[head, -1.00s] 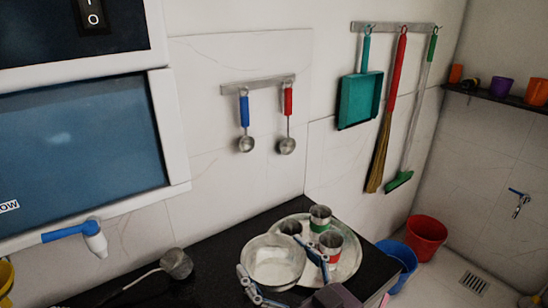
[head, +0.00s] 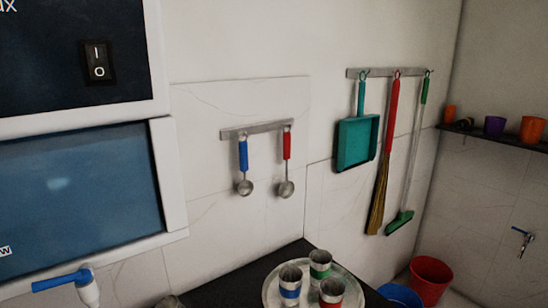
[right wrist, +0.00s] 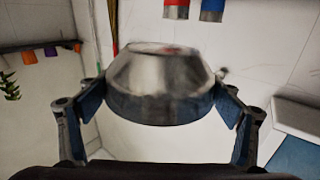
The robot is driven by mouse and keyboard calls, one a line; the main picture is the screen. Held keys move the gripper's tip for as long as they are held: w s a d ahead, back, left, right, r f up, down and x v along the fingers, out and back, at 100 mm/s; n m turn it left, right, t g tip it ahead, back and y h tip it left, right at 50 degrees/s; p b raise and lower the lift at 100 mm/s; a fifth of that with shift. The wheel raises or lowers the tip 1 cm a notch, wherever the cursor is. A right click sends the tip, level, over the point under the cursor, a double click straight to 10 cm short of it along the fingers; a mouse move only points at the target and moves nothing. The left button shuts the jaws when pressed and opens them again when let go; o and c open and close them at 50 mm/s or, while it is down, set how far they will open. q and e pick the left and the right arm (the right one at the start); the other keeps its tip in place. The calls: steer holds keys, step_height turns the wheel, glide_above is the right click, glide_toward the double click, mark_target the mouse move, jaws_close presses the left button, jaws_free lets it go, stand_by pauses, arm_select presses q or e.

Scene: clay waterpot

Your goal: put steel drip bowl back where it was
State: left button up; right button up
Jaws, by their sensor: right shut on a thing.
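The steel drip bowl (right wrist: 160,85) fills the middle of the right wrist view. My right gripper (right wrist: 161,103) is shut on it, with a blue-padded finger against each side. The bowl appears clear of the tray. It and my right gripper are out of the head view. The round steel tray (head: 270,294) stands on the dark counter at the bottom of the head view, its near part cut off. My left gripper is not in view.
Cups with blue (head: 290,285), green (head: 320,264) and red (head: 331,292) bands stand on the tray. Two ladles hang above from a rail (head: 255,130). A blue-handled tap (head: 70,281) juts out at lower left. Red (head: 430,280) and blue (head: 401,295) buckets stand at right.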

steer(key=s, duration=0.2)
steer(key=s+f, duration=0.1)
steer(key=s, duration=0.2)
steer(key=shift+s+f, duration=0.1)
steer(key=shift+f, duration=0.1)
steer(key=shift+a, duration=0.1)
steer(key=w+a+r+n+g+y, duration=0.1)
steer(key=w+a+r+n+y, duration=0.1)
steer(key=a, duration=0.4)
steer(key=w+a+r+n+g+y, duration=0.1)
steer(key=w+a+r+n+y, duration=0.1)
steer(key=w+a+y, duration=0.3)
steer(key=w+a+r+n+g+y, duration=0.1)
steer(key=w+a+r+n+y, duration=0.2)
steer(key=a, duration=0.5)
steer(key=shift+w+a+r+y, duration=0.25)
steer(key=shift+r+y, duration=0.05)
steer(key=shift+r, duration=0.1)
